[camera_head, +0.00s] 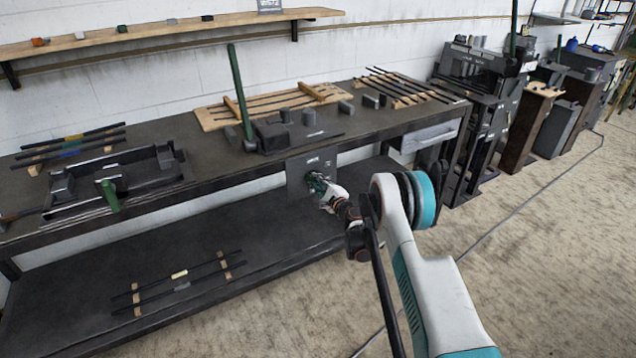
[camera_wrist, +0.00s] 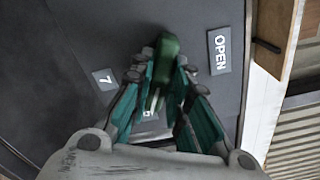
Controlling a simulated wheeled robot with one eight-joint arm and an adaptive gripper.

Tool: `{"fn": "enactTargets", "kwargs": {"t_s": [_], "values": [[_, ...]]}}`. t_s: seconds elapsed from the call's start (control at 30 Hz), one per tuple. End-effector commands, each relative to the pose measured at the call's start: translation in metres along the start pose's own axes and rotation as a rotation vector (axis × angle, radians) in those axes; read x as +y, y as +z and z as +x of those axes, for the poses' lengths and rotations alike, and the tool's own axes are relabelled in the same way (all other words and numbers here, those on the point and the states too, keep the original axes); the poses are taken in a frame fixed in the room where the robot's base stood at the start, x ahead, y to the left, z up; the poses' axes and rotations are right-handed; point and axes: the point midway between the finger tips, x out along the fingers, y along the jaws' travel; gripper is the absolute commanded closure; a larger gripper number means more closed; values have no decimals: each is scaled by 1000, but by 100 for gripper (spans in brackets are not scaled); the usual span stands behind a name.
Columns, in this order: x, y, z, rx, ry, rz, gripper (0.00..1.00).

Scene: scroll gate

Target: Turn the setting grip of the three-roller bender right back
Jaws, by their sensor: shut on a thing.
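The setting grip (camera_wrist: 168,47) is a small dark green handle on a dark grey plate (camera_wrist: 85,35). In the wrist view my gripper (camera_wrist: 162,78) has a finger on each side of it and is shut on it. The plate carries an "OPEN" label on the right, a "7" label on the left and another label, partly hidden, below the grip. In the head view my gripper (camera_head: 318,184) meets the plate (camera_head: 297,172) on the bench front. The three-roller bender (camera_head: 290,132) seems to be the dark machine above it, with a tall green lever.
The workbench (camera_head: 225,166) carries another machine (camera_head: 110,180) with a green handle at left, and racks of rods (camera_head: 270,103). A lower shelf (camera_head: 90,325) holds more rods. Dark machines (camera_head: 475,75) stand at right. The floor (camera_head: 540,230) in front is largely clear.

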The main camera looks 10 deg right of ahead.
Motion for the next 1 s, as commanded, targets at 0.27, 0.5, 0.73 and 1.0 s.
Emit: {"fn": "enactTargets", "kwargs": {"t_s": [0.27,0.5,0.73,1.0], "values": [[1,0,0,-1,1,-165,100],[2,0,-1,-1,1,-387,100],[2,0,-1,-1,1,-606,100],[3,0,-1,-2,1,-863,100]]}}
